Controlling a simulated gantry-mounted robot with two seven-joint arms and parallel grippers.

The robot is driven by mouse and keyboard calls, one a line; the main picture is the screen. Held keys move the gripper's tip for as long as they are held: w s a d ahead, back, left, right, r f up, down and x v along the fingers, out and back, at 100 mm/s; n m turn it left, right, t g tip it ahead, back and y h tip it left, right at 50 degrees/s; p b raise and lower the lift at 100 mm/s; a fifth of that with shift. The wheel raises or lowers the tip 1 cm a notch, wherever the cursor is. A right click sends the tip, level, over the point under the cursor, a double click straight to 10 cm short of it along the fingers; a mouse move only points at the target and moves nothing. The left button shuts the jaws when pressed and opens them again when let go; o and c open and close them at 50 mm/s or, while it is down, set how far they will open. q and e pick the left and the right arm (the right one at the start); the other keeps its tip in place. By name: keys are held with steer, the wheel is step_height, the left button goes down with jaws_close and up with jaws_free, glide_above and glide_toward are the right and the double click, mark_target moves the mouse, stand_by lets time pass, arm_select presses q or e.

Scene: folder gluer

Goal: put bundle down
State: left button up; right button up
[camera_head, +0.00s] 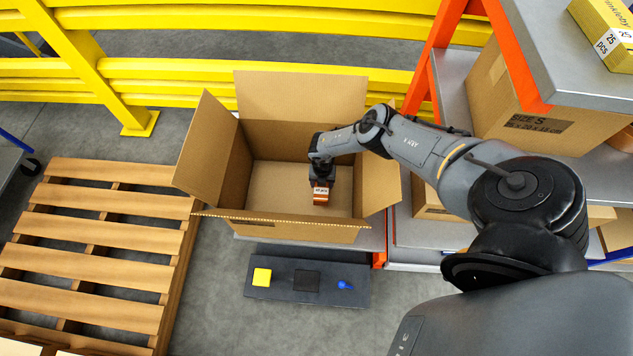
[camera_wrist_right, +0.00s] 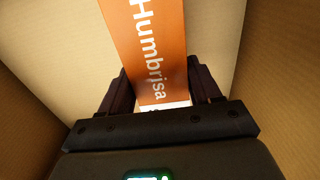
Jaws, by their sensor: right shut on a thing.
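The bundle (camera_wrist_right: 158,50) is orange with white "Humbrisa" lettering. It also shows small in the head view (camera_head: 320,195), inside the open cardboard box (camera_head: 277,231). My right gripper (camera_wrist_right: 162,88) is shut on the bundle, one finger on each side. In the head view my right gripper (camera_head: 321,181) reaches down into the box from the right, over its floor. I cannot tell whether the bundle touches the box floor. The box flaps are spread open and the floor that shows is bare. My left gripper is not in view.
A wooden pallet (camera_head: 95,233) lies at left. A dark board (camera_head: 262,293) with a yellow square, a black square and a blue item sits in front of the box. Yellow rails (camera_head: 230,72) run behind. An orange-framed shelf (camera_head: 440,75) with cartons stands at right.

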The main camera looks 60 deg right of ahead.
mark_target(321, 189)
step_height(321, 189, down, 2)
steer(key=shift+f+b, duration=0.25)
steer(key=shift+b, duration=0.25)
step_height(321, 189, down, 4)
steer(key=b, duration=0.2)
steer(key=shift+r+b, duration=0.15)
steer(key=shift+b, duration=0.2)
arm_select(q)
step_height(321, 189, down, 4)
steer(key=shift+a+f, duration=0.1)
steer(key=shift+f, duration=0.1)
arm_select(e)
steer(key=shift+r, duration=0.1)
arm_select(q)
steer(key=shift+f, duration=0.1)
arm_select(e)
steer(key=o, duration=1.2)
